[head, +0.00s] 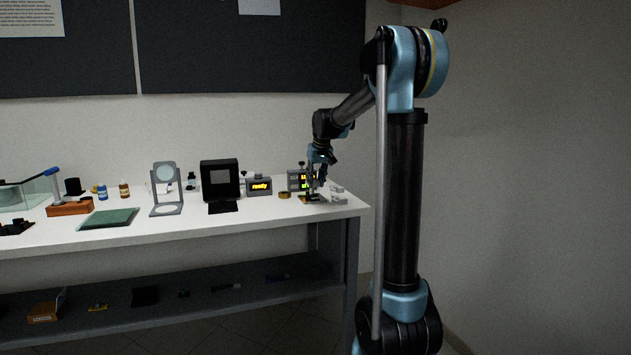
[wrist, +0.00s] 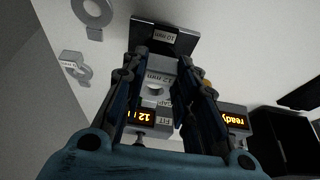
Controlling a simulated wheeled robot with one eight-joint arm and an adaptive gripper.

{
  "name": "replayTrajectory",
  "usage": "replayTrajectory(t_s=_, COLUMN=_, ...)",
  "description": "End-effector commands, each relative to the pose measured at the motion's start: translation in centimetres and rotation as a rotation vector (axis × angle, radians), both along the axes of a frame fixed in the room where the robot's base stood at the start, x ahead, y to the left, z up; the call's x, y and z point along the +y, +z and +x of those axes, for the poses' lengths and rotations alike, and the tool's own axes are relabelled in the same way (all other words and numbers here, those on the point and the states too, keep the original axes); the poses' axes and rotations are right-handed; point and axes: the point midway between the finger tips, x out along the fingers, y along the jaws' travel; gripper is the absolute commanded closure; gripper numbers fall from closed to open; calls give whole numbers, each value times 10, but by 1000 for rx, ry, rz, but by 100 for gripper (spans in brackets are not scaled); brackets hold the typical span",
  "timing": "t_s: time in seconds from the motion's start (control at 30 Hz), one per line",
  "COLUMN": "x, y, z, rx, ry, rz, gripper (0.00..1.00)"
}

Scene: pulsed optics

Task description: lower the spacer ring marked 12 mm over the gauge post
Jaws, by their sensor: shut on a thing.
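My gripper (wrist: 164,62) points down at the right end of the white bench, and its two fingers are shut on a grey spacer ring (wrist: 156,77) with a label reading 12 mm. A round hole shows between the fingers in the wrist view, below the label. In the head view my gripper (head: 316,182) is low over the bench, and the held ring is too small to make out there.
A display reading ready (head: 260,185) stands left of my gripper. A black box (head: 220,179) and a mirror stand (head: 166,190) are farther left.

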Motion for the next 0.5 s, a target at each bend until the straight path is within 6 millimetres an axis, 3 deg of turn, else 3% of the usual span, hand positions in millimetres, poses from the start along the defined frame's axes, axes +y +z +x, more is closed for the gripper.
replayTrajectory(t_s=0.5, x=0, y=-17, z=0, rx=0, ry=0, rz=0, gripper=100)
